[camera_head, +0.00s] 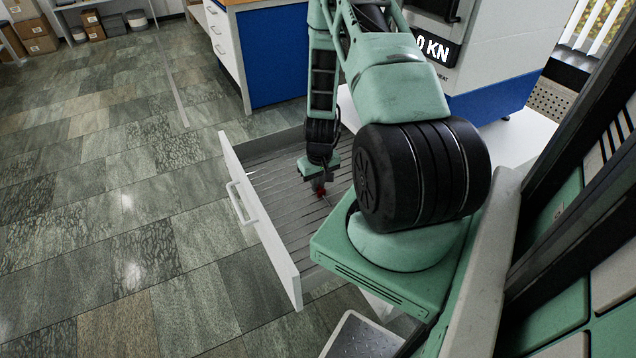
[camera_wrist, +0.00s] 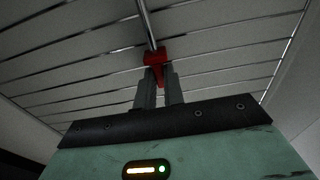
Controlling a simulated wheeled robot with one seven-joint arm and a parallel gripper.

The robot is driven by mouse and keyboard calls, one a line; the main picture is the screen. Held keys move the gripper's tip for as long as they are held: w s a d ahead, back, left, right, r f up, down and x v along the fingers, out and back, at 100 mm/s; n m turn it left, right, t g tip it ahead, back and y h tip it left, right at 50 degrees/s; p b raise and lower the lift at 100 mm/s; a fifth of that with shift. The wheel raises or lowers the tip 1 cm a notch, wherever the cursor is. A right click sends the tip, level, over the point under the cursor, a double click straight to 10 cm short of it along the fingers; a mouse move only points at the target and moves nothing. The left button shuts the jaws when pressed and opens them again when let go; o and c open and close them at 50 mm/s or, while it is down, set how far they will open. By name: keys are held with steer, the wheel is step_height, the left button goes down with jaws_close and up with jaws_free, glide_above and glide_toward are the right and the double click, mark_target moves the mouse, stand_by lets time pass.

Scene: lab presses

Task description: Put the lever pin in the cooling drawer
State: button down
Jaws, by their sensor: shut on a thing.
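My gripper (camera_head: 319,182) hangs over the open cooling drawer (camera_head: 262,217), inside the outline of its walls. It is shut on the lever pin, whose red end (camera_head: 320,192) shows below the fingers. In the wrist view the gripper (camera_wrist: 159,80) holds the pin by a red block (camera_wrist: 155,58). A thin grey metal rod (camera_wrist: 146,22) extends from the block, away from the fingers. The drawer's slatted floor (camera_wrist: 220,60) lies behind it. I cannot tell whether the pin touches the floor. My arm hides the drawer's right part.
The drawer's white front panel (camera_head: 262,225) with its handle (camera_head: 240,203) faces left. A blue and white cabinet (camera_head: 270,55) stands behind. A press with a KN display (camera_head: 434,48) stands at the upper right. The tiled floor (camera_head: 110,220) at left is clear.

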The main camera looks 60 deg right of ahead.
steer(key=shift+f, duration=0.15)
steer(key=c, duration=1.5)
jaws_free()
